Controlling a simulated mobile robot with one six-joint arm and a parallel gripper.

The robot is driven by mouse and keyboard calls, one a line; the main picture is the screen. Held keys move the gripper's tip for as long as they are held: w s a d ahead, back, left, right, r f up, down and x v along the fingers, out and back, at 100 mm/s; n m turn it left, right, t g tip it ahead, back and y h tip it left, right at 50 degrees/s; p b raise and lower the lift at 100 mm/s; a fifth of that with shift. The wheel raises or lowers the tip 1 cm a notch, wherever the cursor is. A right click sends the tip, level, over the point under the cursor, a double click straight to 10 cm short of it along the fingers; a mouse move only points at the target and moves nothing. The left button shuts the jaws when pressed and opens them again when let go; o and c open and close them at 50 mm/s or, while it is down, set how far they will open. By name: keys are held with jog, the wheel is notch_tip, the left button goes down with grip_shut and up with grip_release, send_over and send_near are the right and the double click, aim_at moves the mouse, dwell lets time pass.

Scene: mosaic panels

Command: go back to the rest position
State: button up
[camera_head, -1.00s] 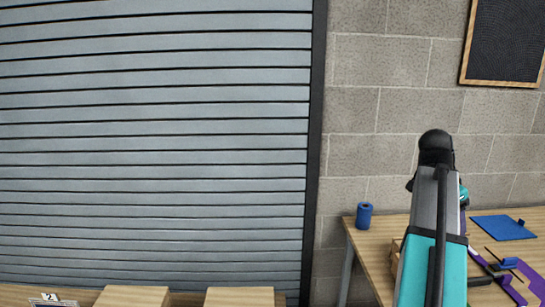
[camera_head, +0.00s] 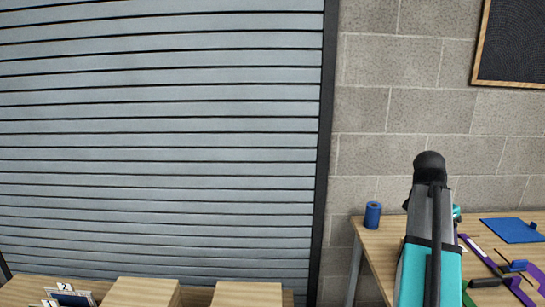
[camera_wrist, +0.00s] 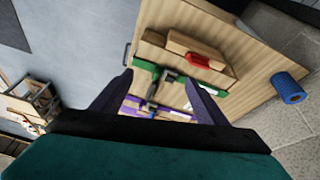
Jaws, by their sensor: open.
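My gripper (camera_wrist: 160,88) shows in the wrist view with its two dark fingers spread apart and nothing between the tips. Beyond the fingers lies a wooden table (camera_wrist: 240,65) with green and purple clamp-like tools on it. In the head view my teal and grey arm rises at the lower right, in front of the table (camera_head: 375,250). It hides part of the tabletop, and the gripper's fingers cannot be made out there.
A blue roll (camera_head: 373,215) stands at the table's left corner and also shows in the wrist view (camera_wrist: 287,87). A blue flat piece (camera_head: 512,230) lies at the back. Wooden blocks (camera_head: 247,294) and number cards (camera_head: 68,296) are at the lower left. A grey shutter (camera_head: 160,140) stands behind.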

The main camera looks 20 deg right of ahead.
jog(key=w+a+f+n, duration=0.2)
jog(key=w+a+f, duration=0.15)
jog(key=f, duration=0.35)
jog(key=w+a+f+n+y, duration=0.1)
jog(key=w+a+f+n, duration=0.1)
jog(key=a+f, duration=0.35)
jog(key=w+a+f+n, duration=0.2)
jog(key=a+f, duration=0.1)
jog(key=f, duration=0.5)
jog(key=a+f+n+g+y, duration=0.15)
jog(key=a+f+n, duration=0.25)
jog(key=a+f, duration=1.1)
jog(key=s+a+f+n+g, duration=0.1)
jog(key=s+a+f+n, duration=0.1)
jog(key=s+a+f, duration=0.45)
jog(key=s+a+f+n, duration=0.15)
jog(key=a+f, duration=0.25)
jog(key=f, duration=0.5)
jog(key=s+a+f+n+g+y, duration=0.1)
jog(key=s+a+f+n, duration=0.2)
jog(key=s+a+f, duration=0.4)
jog(key=s+a+f+n+g, duration=0.1)
jog(key=s+a+f+n, duration=0.25)
jog(key=s, duration=0.55)
notch_tip(320, 180, down, 10)
jog(key=b, duration=1)
jog(key=shift+m, duration=0.4)
jog(key=shift+d+r, duration=0.1)
jog(key=shift+r, duration=0.05)
